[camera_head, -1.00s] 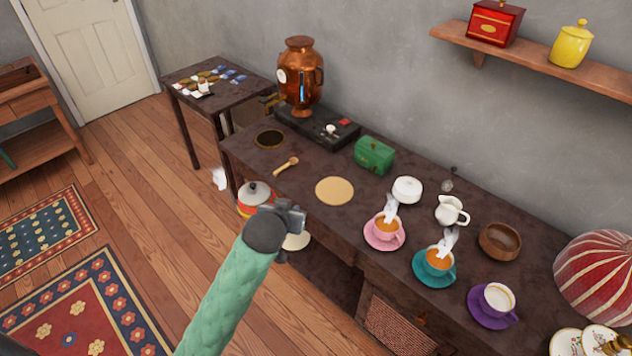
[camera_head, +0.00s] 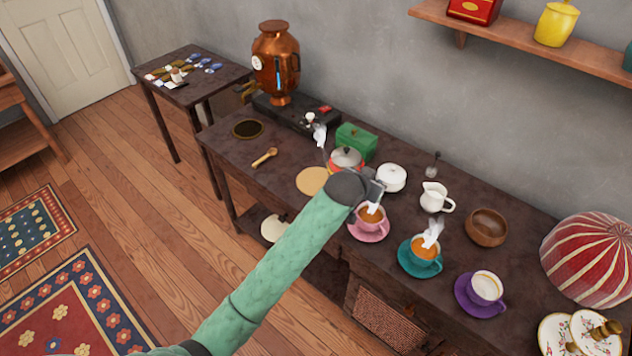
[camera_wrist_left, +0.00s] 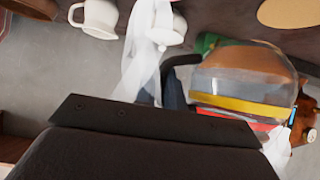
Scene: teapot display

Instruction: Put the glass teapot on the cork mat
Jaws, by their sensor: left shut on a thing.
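The glass teapot (camera_head: 345,157), with a grey lid and a red band, is held up above the table by my left gripper (camera_head: 374,190). In the left wrist view the teapot (camera_wrist_left: 240,85) shows clear glass, amber tea and yellow and red bands. My left gripper is shut on its dark handle (camera_wrist_left: 176,85); my dark wrist hides part of the grip. The round tan cork mat (camera_head: 309,181) lies on the table, left of and below the teapot in the head view, partly covered by my arm. It also shows in the left wrist view (camera_wrist_left: 290,12). My right gripper is out of view.
A green box (camera_head: 357,139) is right behind the teapot. A white lidded bowl (camera_head: 391,178) and a steaming pink cup and saucer (camera_head: 369,234) are close to my gripper. A wooden spoon (camera_head: 264,157) and a copper samovar (camera_head: 276,60) are to the left.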

